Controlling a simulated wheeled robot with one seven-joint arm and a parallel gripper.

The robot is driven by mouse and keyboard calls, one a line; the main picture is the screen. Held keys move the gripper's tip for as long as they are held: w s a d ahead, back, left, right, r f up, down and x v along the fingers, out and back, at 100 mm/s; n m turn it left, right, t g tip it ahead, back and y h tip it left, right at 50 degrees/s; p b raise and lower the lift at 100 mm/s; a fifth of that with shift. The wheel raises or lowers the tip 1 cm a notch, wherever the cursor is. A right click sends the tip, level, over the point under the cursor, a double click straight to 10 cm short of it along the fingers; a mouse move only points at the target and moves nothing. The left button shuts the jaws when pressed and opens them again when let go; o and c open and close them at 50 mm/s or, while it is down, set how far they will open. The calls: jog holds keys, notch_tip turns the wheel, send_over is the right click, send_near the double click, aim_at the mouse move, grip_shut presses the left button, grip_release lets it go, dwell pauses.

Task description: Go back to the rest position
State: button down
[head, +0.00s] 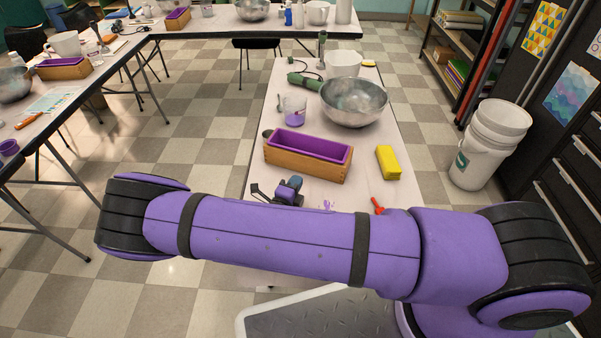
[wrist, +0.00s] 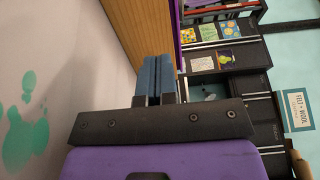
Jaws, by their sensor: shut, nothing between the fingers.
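My gripper (head: 291,187) shows in the head view just above the near part of the narrow table, in front of the wooden soap mould (head: 305,168) with its purple liner. In the wrist view its two blue fingers (wrist: 158,78) are together with nothing between them. The mould's wooden side (wrist: 135,28) lies close beyond the fingers there; I cannot tell whether they touch it.
On the table (head: 355,190) are a yellow block (head: 388,162), a red-handled tool (head: 378,206), a measuring cup (head: 294,111), a steel bowl (head: 353,103) and a green hand blender (head: 304,81). White buckets (head: 489,145) stand at the right. Floor left of the table is clear.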

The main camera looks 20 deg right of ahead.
jog(key=v, duration=0.5)
jog(key=s+d+r+m+g+y, duration=0.15)
jog(key=d+r+m+g, duration=0.3)
jog(key=r+m, duration=0.5)
jog(key=s+d+r+m+g+y, duration=0.1)
jog(key=s+d+r+m+g, duration=0.3)
jog(key=r+m, duration=0.6)
jog(key=w+d+r+m+g+y, duration=0.1)
jog(key=d+r+m+g, duration=0.2)
jog(key=r+m+g, duration=0.6)
jog(key=s+d+r+m+t+y, duration=0.3)
jog(key=s+r+m+t+y, duration=0.1)
jog(key=s+r+m, duration=0.5)
jog(key=s+d+r+m+t+y, duration=0.2)
jog(key=s+r+m+t+y, duration=0.2)
jog(key=s+r+m, duration=0.4)
jog(key=s+r+t, duration=0.1)
jog(key=s+r, duration=0.2)
jog(key=r, duration=0.2)
jog(key=shift+s+d+r+m, duration=0.2)
jog(key=shift+s+d+m, duration=0.1)
jog(key=shift+d+m, duration=0.1)
